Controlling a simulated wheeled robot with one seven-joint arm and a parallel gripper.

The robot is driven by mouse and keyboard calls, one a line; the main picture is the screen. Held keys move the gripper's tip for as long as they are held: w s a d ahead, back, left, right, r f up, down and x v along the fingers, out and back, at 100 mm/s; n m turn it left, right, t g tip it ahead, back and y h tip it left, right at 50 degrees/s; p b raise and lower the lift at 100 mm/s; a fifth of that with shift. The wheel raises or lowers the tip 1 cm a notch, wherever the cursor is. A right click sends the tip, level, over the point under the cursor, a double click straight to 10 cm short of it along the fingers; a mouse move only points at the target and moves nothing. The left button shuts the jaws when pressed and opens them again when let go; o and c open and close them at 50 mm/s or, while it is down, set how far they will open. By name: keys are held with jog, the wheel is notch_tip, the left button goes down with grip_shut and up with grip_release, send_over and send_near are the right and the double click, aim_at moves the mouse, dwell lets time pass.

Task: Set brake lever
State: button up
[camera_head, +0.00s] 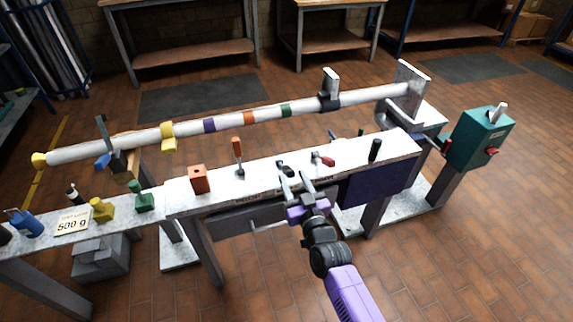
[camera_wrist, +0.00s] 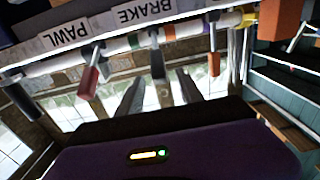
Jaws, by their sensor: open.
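The brake lever has a black handle (camera_head: 285,168) and sits at the middle of the bench's front part. In the wrist view its dark handle (camera_wrist: 157,62) lies by the BRAKE label (camera_wrist: 145,12). My gripper (camera_head: 293,180) is open, its two fingers pointing at the brake lever from the front. In the wrist view the handle shows between the fingertips (camera_wrist: 160,78), slightly beyond them; whether they touch it I cannot tell. A red-handled lever (camera_head: 323,160) stands to the right, by the PAWL label (camera_wrist: 65,35) in the wrist view.
An orange-handled lever (camera_head: 237,146) and an orange block (camera_head: 199,180) stand left of the brake lever. A black post (camera_head: 375,150) is at the right. A long white mast (camera_head: 270,113) lies behind the bench. A teal box (camera_head: 480,140) stands at far right.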

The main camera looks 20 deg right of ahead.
aim_at(288, 168)
jog(key=shift+w, duration=2.55)
jog(key=shift+c, duration=0.2)
grip_shut()
